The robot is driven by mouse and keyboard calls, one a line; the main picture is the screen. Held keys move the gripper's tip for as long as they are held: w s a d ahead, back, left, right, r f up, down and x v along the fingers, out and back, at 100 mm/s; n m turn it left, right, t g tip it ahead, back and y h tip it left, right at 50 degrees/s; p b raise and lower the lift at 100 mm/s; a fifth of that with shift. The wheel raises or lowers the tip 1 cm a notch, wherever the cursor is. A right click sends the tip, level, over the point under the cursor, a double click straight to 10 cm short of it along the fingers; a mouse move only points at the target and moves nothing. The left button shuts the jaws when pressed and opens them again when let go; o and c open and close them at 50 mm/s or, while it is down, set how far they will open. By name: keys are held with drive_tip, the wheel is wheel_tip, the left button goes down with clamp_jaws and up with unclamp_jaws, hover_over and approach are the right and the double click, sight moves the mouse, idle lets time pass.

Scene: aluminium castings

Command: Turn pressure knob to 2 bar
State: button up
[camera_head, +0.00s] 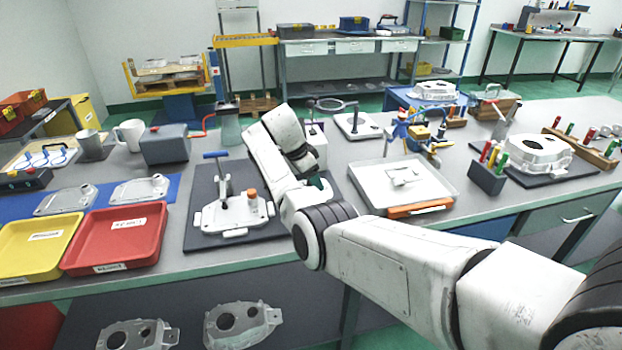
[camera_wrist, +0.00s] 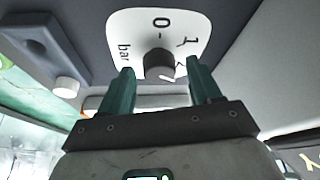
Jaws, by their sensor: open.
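The pressure knob (camera_wrist: 158,66) is a dark grey round knob on a white dial plate (camera_wrist: 135,28) in the wrist view. The plate carries the marks 0, 1 and bar; a further mark is partly hidden behind the right finger, and I see no 2. My gripper (camera_wrist: 160,70) is open, with one green finger on each side of the knob in the picture. I cannot tell whether the fingers touch it. A pointer on the knob is not clear. In the head view my own arm hides the knob and most of my gripper.
A grey block with a white round button (camera_wrist: 67,87) sits left of the dial in the wrist view. In the head view, a clamp fixture (camera_head: 228,215) stands left of my arm and a white tray (camera_head: 375,190) right of it. A red tray (camera_head: 95,255) lies farther left.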

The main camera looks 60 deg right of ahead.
drive_tip(key=v, duration=1)
drive_tip(key=shift+a+r+b, duration=0.15)
drive_tip(key=shift+r+b, duration=0.2)
